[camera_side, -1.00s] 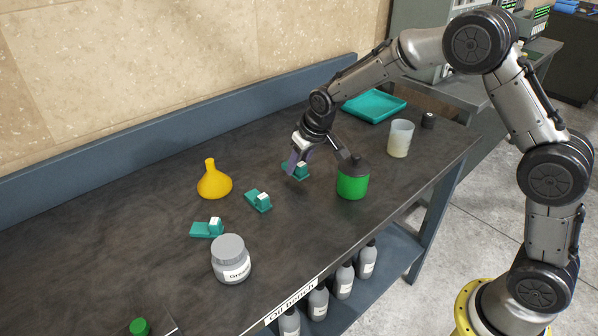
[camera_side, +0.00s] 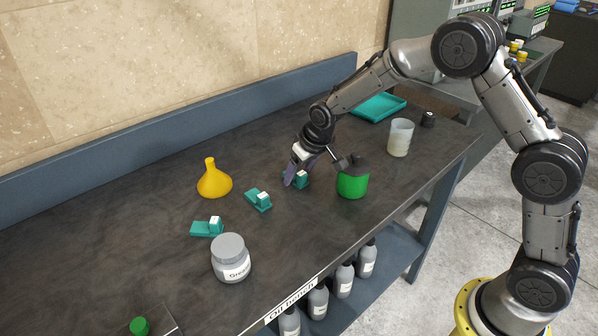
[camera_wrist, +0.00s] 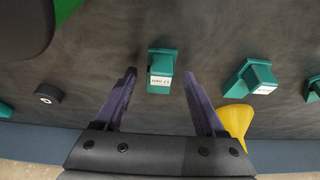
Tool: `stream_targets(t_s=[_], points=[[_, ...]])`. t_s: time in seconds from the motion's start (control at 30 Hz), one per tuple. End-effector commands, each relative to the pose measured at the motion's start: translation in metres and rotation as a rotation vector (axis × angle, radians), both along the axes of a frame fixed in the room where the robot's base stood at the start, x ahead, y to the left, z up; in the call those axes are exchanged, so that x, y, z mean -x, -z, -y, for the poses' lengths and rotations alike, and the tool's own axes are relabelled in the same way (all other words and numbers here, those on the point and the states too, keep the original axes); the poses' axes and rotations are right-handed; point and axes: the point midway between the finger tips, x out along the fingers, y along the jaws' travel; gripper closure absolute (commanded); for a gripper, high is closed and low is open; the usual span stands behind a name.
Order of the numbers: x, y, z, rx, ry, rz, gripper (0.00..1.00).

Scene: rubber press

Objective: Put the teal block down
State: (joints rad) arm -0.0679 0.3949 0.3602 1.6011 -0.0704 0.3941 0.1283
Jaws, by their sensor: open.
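A teal block (camera_side: 302,179) with a raised end sits on the dark bench top at my gripper. It also shows in the wrist view (camera_wrist: 161,59), with a white label on its raised part. My gripper (camera_side: 291,182) is low over the bench, partly covering the block. In the wrist view my gripper's purple fingers (camera_wrist: 159,74) are spread, one on each side of the block, with a gap to it on both sides. Two similar teal blocks (camera_side: 258,201) (camera_side: 207,228) lie on the bench to the left.
A yellow funnel (camera_side: 213,182) and a grey grease jar (camera_side: 230,259) stand on the left. A teal tray (camera_side: 378,106), a translucent cup (camera_side: 399,138) and a small black item (camera_side: 428,119) are farther back.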

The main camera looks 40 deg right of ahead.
Motion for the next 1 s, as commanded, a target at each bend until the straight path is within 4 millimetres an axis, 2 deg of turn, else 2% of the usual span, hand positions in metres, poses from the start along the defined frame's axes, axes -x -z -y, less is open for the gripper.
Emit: stream_targets(t_s=[0.23, 0.5, 0.7, 0.8, 1.0], points=[[0.004, -0.017, 0.000, 0.000, 0.000, 0.003, 0.28], [0.025, -0.068, 0.000, -0.001, -0.001, 0.006, 0.28], [0.039, -0.098, 0.000, -0.001, 0.000, 0.002, 0.28], [0.043, -0.108, 0.000, -0.001, 0.000, 0.002, 0.28], [0.046, -0.115, 0.000, 0.000, 0.000, 0.000, 0.28]])
